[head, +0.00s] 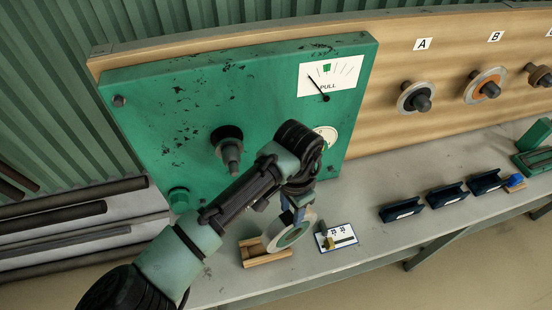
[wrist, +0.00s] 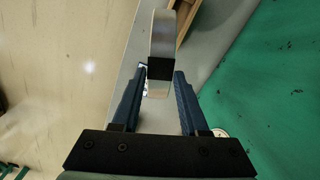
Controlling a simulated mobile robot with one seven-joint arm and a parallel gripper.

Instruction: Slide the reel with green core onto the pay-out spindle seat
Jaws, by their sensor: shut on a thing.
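The reel with green core (head: 291,236) is pale with a green ring in its face. It is tilted beside the wooden cradle (head: 267,257); I cannot tell whether it touches the cradle or bench. My gripper (head: 294,215) is shut on its upper rim. In the wrist view the reel (wrist: 161,45) shows edge-on between the fingers of my gripper (wrist: 160,78). The pay-out spindle seat (head: 230,153), a dark collar with a grey peg, sticks out of the green panel and is empty. It is up and left of the reel.
The green panel (head: 170,95) carries a PULL gauge (head: 331,75) and a green knob (head: 179,199). Several dark blue trays (head: 401,208) stand farther right. Reels hang at A (head: 404,98) and B (head: 471,90).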

